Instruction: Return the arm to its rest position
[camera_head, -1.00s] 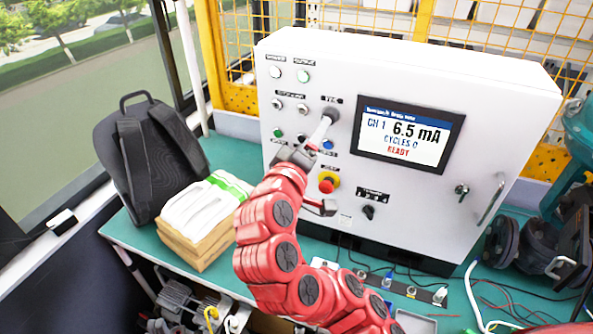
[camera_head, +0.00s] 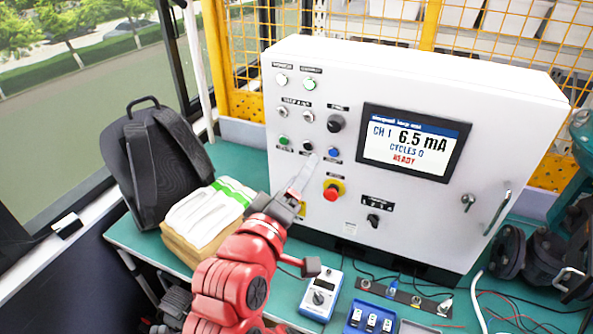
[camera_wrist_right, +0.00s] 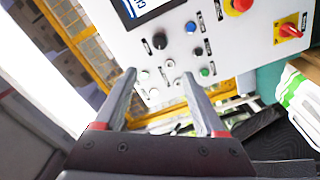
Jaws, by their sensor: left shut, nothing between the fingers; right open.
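One red arm of mine is in the head view, coming up from the bottom edge; I take it as the right arm. Its gripper (camera_head: 300,178) is in front of the lower left of the white control cabinet (camera_head: 420,225), left of the red stop button (camera_head: 333,191). In the right wrist view the gripper (camera_wrist_right: 158,78) is open, with nothing between its two fingers. It points at the panel's buttons and black knob (camera_wrist_right: 160,41). That knob (camera_head: 335,123) is clear of the gripper in the head view. The left gripper is not in view.
The cabinet's screen (camera_head: 411,141) reads CH 1, 6.5 mA, CYCLES 0, READY. A blue-white meter (camera_head: 321,296), wires and a blue tray (camera_head: 357,318) lie on the green bench at right.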

